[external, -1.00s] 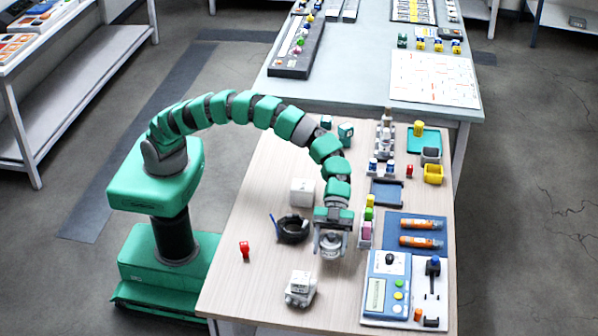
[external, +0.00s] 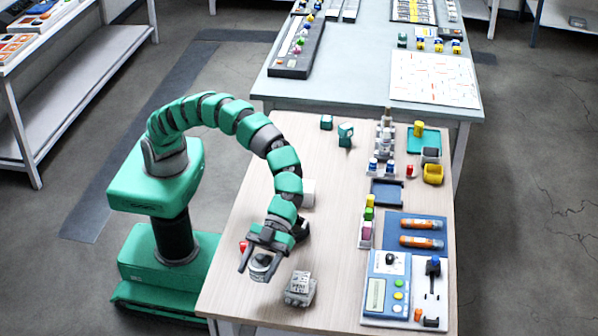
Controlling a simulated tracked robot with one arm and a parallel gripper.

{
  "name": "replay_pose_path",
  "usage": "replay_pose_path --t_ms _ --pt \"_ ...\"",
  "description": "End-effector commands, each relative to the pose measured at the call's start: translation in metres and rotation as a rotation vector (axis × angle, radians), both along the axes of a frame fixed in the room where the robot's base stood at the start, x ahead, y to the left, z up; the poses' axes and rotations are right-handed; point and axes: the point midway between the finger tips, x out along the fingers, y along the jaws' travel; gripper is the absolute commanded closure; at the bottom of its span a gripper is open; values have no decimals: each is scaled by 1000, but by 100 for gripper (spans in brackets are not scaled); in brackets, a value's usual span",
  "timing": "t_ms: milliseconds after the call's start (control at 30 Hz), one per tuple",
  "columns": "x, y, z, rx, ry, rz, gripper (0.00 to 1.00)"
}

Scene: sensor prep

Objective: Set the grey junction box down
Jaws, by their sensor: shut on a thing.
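My gripper (external: 260,268) is over the front left part of the wooden table (external: 335,240), pointing down. It is shut on the grey junction box (external: 261,263), a small rounded grey thing with a darker middle, between its two fingers. Whether the box touches the table top cannot be told from this view.
A grey-white block-like device (external: 299,290) stands just right of my gripper. A red item (external: 243,246) is close on its left, partly hidden. A black coil (external: 302,228) and white cube (external: 309,192) are partly behind my arm. The table's middle is clear.

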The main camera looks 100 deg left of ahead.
Motion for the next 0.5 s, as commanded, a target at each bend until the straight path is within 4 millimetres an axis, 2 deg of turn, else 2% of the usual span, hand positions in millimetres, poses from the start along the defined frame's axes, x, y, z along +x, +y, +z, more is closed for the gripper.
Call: replay_pose_path --t_ms 100,233,500 --pt "-17 -12 0 0 0 -25 68" --pt "-24 -17 -5 0 1 -36 68" --pt "-25 -17 -45 3 3 -38 68"
